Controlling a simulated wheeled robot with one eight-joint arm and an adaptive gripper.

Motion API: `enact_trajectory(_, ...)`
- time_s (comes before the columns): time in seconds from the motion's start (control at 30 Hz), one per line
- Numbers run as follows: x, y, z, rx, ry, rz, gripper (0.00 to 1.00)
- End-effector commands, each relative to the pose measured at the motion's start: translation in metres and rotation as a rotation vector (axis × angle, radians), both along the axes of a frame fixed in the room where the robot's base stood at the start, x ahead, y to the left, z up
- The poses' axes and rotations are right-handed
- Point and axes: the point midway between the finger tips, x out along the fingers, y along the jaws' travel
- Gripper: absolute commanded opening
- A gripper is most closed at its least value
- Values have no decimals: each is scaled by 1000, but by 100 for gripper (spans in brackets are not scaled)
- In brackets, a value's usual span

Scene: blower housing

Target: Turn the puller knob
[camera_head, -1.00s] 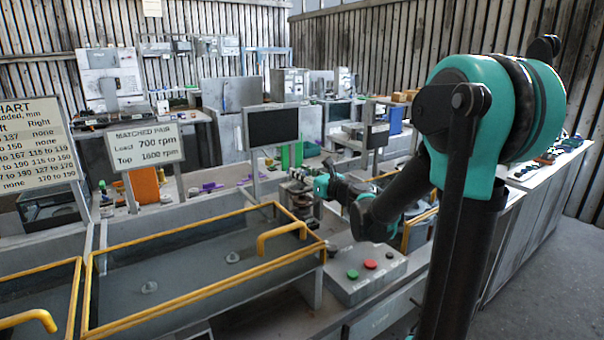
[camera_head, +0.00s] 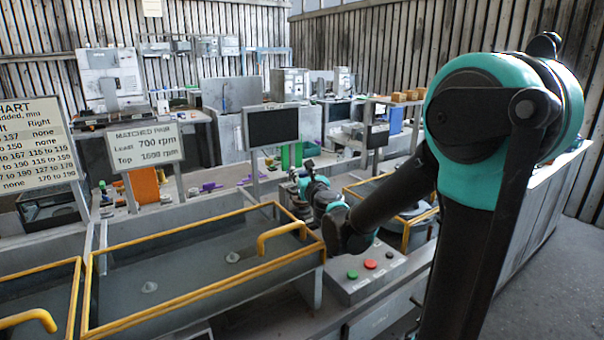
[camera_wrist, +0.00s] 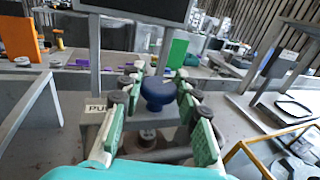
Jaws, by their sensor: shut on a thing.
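A rounded dark blue knob (camera_wrist: 158,92) shows in the wrist view at the far end of my gripper (camera_wrist: 158,84). My gripper's two green-padded fingers are on either side of the knob, and it is shut on it. A label reading "PU" (camera_wrist: 96,107) is partly hidden behind the left finger. A metal cylindrical part (camera_wrist: 148,138) lies below the knob, between the fingers. In the head view my gripper (camera_head: 300,184) is small beside the trough, and the knob there cannot be made out.
A grey trough with a yellow rim (camera_head: 180,231) lies left of my arm. A control box with green and red buttons (camera_head: 366,277) stands in front. A dark screen (camera_head: 272,127) stands behind my gripper. A yellow-framed bin (camera_head: 407,237) is to the right.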

Motion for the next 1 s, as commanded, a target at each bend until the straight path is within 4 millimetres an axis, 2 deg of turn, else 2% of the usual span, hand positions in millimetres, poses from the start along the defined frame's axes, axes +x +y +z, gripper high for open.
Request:
enact_trajectory(0.2, 0, 0, 0, 0, 0, 0, 3)
enact_trajectory(0.23, 0, 0, 0, 0, 0, 1, 34)
enact_trajectory(0.4, 0, 0, 0, 0, 0, 1, 54)
enact_trajectory(0.77, -3, -1, 0, 0, 0, 1, 54)
enact_trajectory(0.87, -12, -3, 0, 0, 0, 1, 54)
enact_trajectory(1.0, -33, -9, 0, 0, 0, 1, 54)
